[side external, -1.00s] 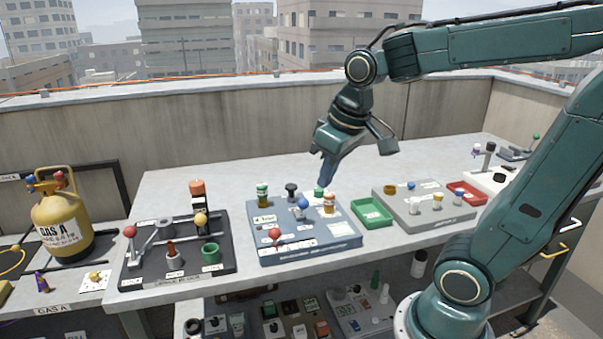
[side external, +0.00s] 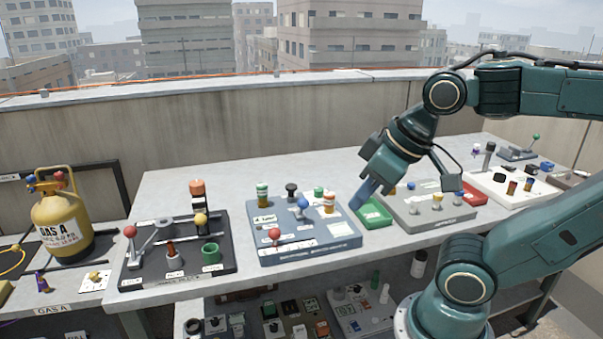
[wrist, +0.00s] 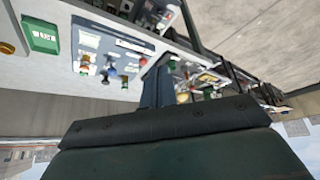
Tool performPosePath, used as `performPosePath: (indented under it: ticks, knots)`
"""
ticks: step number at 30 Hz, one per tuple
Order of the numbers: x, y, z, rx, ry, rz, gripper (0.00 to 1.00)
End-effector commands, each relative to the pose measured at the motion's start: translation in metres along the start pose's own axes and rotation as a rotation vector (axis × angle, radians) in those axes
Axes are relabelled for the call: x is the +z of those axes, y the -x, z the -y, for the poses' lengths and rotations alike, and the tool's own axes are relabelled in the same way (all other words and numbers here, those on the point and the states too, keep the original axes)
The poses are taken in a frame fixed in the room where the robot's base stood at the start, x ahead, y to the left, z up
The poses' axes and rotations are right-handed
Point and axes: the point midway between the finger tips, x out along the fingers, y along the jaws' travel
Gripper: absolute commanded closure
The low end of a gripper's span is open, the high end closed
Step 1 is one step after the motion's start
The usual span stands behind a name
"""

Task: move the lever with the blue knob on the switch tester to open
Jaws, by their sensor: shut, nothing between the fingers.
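The switch tester is a blue-grey panel (side external: 335,243) near the middle of the bench. Its lever with the blue knob (side external: 302,202) stands near the panel's centre; the blue knob also shows in the wrist view (wrist: 106,75). My gripper (side external: 358,207) is shut and empty. In the side view its fingertips appear just right of the panel, by the green tray, apart from the blue knob. In the wrist view the fingers (wrist: 158,88) show edge-on. I cannot read the small labels at the blue lever.
The same panel has a red knob (side external: 275,233), a green knob (side external: 319,191), a black knob (side external: 291,187) and two banded cylinders. A green tray (side external: 376,213) and a grey panel (side external: 430,217) stand to its right, a dark panel (side external: 135,272) to its left.

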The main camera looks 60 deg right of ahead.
Motion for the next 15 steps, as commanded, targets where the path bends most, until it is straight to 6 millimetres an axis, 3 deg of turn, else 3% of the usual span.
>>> performPosePath:
  ticks: [8,15]
  knots:
    - [-0.005,-0.001,-0.002,0.004,0.053,0.013,1.0]
    - [-0.019,-0.007,-0.008,0.009,0.213,0.051,1.0]
